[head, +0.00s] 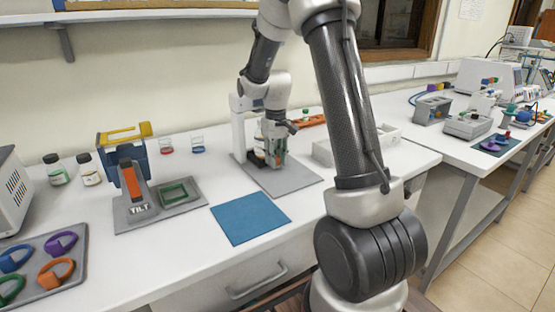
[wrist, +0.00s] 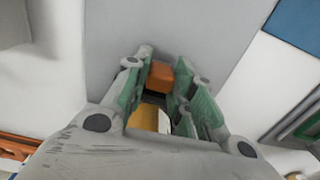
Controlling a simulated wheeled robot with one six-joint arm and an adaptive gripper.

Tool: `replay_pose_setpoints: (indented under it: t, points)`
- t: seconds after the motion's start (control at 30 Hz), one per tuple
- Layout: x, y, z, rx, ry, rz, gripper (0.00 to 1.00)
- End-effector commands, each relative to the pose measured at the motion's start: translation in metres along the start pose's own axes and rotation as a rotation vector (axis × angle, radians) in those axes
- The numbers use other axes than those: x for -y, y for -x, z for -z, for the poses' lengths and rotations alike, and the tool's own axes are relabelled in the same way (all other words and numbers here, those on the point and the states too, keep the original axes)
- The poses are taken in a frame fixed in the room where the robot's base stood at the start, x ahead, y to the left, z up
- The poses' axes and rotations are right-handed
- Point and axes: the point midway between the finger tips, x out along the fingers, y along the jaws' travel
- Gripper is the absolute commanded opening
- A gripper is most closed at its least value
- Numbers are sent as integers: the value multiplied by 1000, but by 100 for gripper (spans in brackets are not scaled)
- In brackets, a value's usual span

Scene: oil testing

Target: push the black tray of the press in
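The press has a white column (head: 239,125) and a flat grey base (head: 296,180); the base fills the upper middle of the wrist view (wrist: 115,45). My gripper (head: 278,162) points down low over the base, in front of the column. In the wrist view its green-padded fingers (wrist: 167,70) stand apart, on either side of an orange block (wrist: 160,78). Whether both fingers touch the block is unclear. A dark part, perhaps the black tray (wrist: 153,98), shows behind the block, beside a tan rounded part (wrist: 146,118). My fingers and wrist hide most of it.
A blue mat (head: 250,218) lies in front left of the base. A tilt stand (head: 131,213) is farther left. A white open box (head: 325,152) stands close on the right and an orange rack (head: 312,121) behind.

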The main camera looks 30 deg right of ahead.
Motion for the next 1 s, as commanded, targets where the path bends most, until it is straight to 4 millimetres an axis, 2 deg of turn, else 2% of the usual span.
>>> replay_pose_setpoints:
  t: [0.03, 0.1, 0.47, 0.57, 0.8, 1.0]
  points:
    - [0, 1, 0, -2, 0, 0, 36]
    - [0, 0, 0, -1, 0, 0, 46]
    - [0, 4, 0, -1, 0, 0, 46]
    - [0, 17, 0, -3, 0, 0, 46]
    - [0, 70, 1, -5, 0, -1, 46]
    - [0, 106, 1, -3, 0, 0, 46]
